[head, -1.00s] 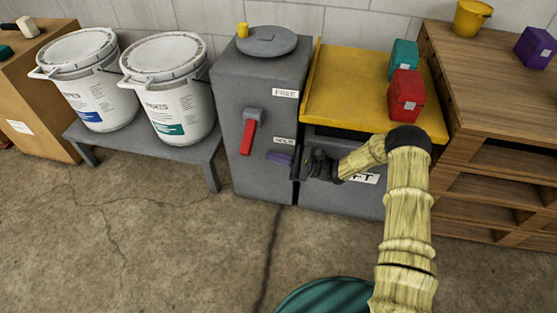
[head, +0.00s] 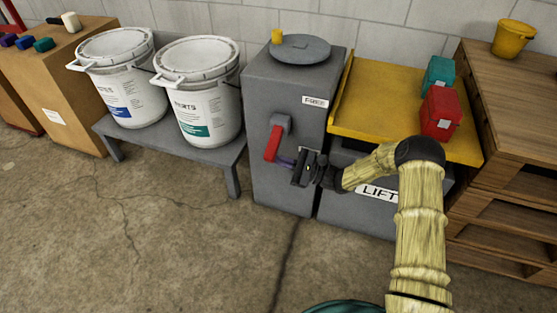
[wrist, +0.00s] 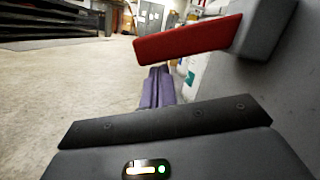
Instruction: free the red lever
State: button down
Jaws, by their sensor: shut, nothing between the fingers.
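The red lever (head: 272,143) is on the front of a grey cabinet (head: 272,192) and hangs downward, slightly left, from a grey pivot block. A FREE label (head: 315,102) is above and right of it. My gripper (head: 280,158) has purple fingers, shut together and empty, pointing left at the lever's lower end. In the wrist view the fingers (wrist: 157,78) are below the red lever (wrist: 187,38), which crosses above the fingertips. I cannot tell whether they touch it. My dark gripper body hides the part of the cabinet where a HOLD label was.
A grey bench (head: 210,156) with two white buckets is left of the cabinet. A yellow-topped LIFT box (head: 372,108) carries a red container (head: 440,112) and a teal one (head: 437,76). Wooden pallets (head: 510,180) stand at right. The floor in front is clear.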

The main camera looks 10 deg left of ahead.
aim_at(275, 157)
jog(key=shift+s+r+m+p, duration=0.25)
jog(key=shift+r+m+p, duration=0.2)
jog(key=shift+p, duration=0.45)
jog(key=r+m+p, duration=0.1)
jog(key=p, duration=0.1)
jog(key=s+r+m+t+p, duration=0.1)
jog(key=p, duration=0.1)
jog(key=shift+m, duration=0.25)
jog(key=r+m+p, duration=0.1)
jog(key=p, duration=0.1)
jog(key=m+t+p, duration=0.1)
jog(key=p, duration=0.1)
jog(key=s+r+m+p, duration=0.1)
jog(key=p, duration=0.1)
jog(key=shift+r+m+t, duration=0.3)
jog(key=shift+m, duration=0.1)
jog(key=r+m+p, duration=0.1)
jog(key=m+p, duration=0.1)
jog(key=r+m+t+p, duration=0.1)
jog(key=m+p, duration=0.1)
jog(key=p, duration=0.1)
jog(key=shift+s+r, duration=0.2)
jog(key=shift+r, duration=0.15)
jog(key=shift+r+p, duration=0.3)
jog(key=shift+p, duration=0.35)
jog(key=shift+a, duration=0.1)
jog(key=v, duration=1)
jog(key=shift+s, duration=0.15)
